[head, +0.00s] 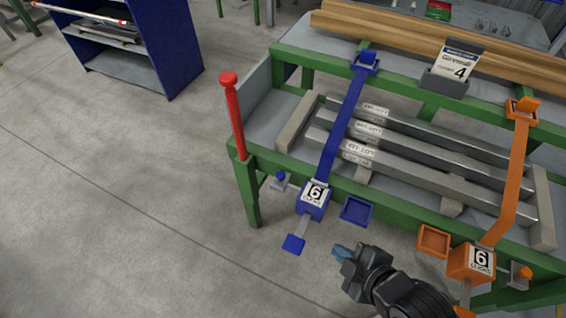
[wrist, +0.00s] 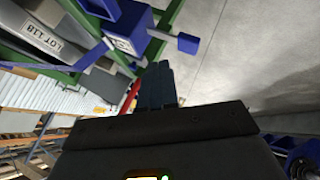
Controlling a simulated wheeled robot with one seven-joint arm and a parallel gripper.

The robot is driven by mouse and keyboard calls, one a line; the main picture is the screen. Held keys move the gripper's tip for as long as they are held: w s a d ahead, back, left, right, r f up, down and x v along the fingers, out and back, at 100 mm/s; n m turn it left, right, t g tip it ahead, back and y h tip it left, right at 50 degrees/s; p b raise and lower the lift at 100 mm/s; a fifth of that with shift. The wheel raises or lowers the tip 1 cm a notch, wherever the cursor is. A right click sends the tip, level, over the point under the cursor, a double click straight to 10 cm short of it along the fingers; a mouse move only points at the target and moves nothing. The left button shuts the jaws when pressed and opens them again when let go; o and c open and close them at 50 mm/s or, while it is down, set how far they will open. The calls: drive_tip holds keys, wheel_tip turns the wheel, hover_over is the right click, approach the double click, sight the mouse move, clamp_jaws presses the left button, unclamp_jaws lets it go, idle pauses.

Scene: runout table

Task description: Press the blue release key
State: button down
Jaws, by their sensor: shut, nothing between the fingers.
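A blue paddle-shaped key (head: 293,243) sticks out on a short grey stem from the blue box (head: 314,200) marked 6, at the front of the green table. In the wrist view the blue key (wrist: 188,43) is up and right of the fingers, and the blue box (wrist: 128,27) is up and left. My gripper (head: 340,251) is shut and empty, right of the key in the head view and apart from it. In the wrist view its fingers (wrist: 157,82) point up the picture. A blue strap (head: 343,117) runs from the box over grey bars.
An orange box (head: 472,262) with an orange strap (head: 517,165) stands at the right. A blue tray (head: 356,210) and an orange tray (head: 433,241) hang on the front rail. A red post (head: 234,115) stands at the table's left corner.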

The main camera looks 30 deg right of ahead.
drive_tip(key=w+f+n+g+p, duration=0.25)
drive_tip(key=w+n, duration=0.25)
drive_tip(key=w, duration=0.4)
wheel_tip(320, 180, up, 14)
drive_tip(key=n+g+p, duration=0.3)
drive_tip(key=n+g, duration=0.4)
drive_tip(key=n, duration=0.4)
hover_over(281, 174)
drive_tip(key=shift+r, duration=0.15)
drive_tip(key=shift+s, duration=0.1)
wheel_tip(281, 174, down, 14)
drive_tip(key=shift+f, duration=0.1)
